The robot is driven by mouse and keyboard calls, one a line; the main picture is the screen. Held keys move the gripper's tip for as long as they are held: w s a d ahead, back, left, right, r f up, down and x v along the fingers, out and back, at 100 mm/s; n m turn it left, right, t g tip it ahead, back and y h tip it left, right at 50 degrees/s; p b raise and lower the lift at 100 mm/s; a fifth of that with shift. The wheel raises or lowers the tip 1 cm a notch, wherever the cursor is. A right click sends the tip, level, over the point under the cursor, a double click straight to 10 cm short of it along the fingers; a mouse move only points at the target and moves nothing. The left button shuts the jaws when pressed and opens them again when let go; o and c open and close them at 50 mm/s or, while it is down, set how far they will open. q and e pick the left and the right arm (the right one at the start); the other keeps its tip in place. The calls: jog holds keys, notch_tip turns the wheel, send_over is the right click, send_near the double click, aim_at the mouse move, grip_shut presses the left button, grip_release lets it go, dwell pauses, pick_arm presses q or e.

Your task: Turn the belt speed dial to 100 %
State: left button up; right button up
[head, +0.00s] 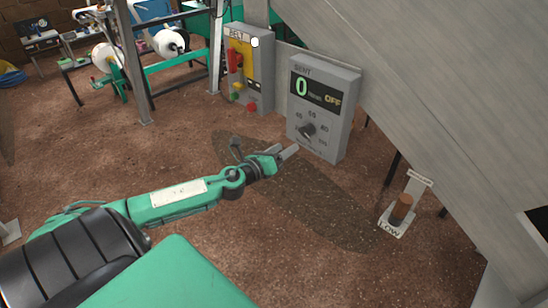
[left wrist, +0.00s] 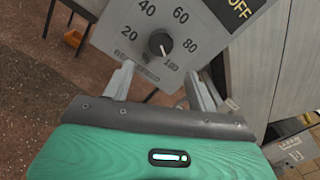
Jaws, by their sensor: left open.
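The belt speed dial (head: 307,130) is a dark round knob on the front of a grey control box (head: 338,88). The box's display shows a green 0 and OFF. In the left wrist view the knob (left wrist: 160,43) sits inside a ring of numbers from 20 to 100. Its white mark points down and slightly right, close to the 100. My left gripper (head: 288,153) is open just below and in front of the dial. In the left wrist view its fingers (left wrist: 162,80) are spread, with nothing between them, and look apart from the knob. My right gripper is not in view.
A grey BELT panel (head: 250,70) with a red handle and coloured buttons stands left of the box. A large sloping metal panel (head: 420,70) fills the upper right. Brown floor lies open below.

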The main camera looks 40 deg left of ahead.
pick_arm(q)
jog(key=s, duration=0.3)
jog(key=shift+s+a+b, duration=0.15)
jog(key=shift+s+b, duration=0.1)
jog(key=shift+b, duration=0.05)
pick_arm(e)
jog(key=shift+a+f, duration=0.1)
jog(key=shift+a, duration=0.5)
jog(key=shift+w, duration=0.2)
